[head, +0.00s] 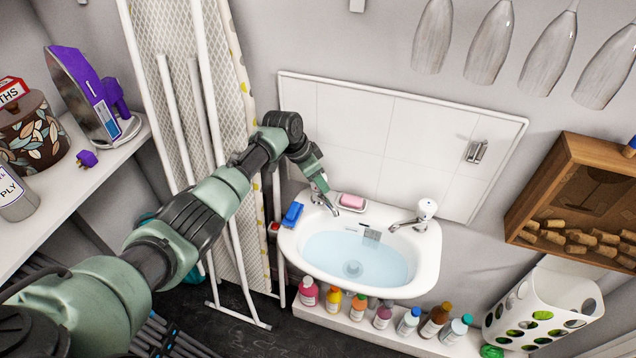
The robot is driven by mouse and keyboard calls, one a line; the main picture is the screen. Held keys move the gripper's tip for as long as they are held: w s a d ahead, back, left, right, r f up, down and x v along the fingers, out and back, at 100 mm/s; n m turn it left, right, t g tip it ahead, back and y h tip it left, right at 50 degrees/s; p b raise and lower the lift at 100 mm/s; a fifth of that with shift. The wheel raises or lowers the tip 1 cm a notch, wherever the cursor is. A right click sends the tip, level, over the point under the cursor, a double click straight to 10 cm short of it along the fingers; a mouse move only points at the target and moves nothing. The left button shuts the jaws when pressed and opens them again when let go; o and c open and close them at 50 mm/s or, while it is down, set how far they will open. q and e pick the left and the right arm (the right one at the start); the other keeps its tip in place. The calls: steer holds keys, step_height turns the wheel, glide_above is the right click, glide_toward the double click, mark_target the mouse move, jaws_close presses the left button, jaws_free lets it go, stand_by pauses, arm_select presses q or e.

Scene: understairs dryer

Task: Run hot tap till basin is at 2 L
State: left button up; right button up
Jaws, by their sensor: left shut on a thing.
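The white basin (290,246) is on the wall below a tiled panel, with clear, bluish water (335,252) in it. A small grey plate (371,235) is on its back inner wall; I cannot read any marks on it. The drain shows through the water. The left tap (328,205) has a chrome spout over the basin; its top is hidden by my left gripper (319,184), which is shut on it from above. The right tap (420,218) has a white top and stands free. I cannot make out a stream from either spout. My right gripper is not in view.
Pink soap (352,201) lies between the taps, and a blue sponge (292,214) on the basin's left rim. Several bottles (358,306) stand on a ledge below. An ironing board (185,60) leans at left. A wooden box of corks (545,190) is at right.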

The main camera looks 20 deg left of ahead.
arm_select(q)
steer(key=shift+m, duration=0.3)
steer(key=o, duration=1.4)
steer(key=shift+r, duration=0.1)
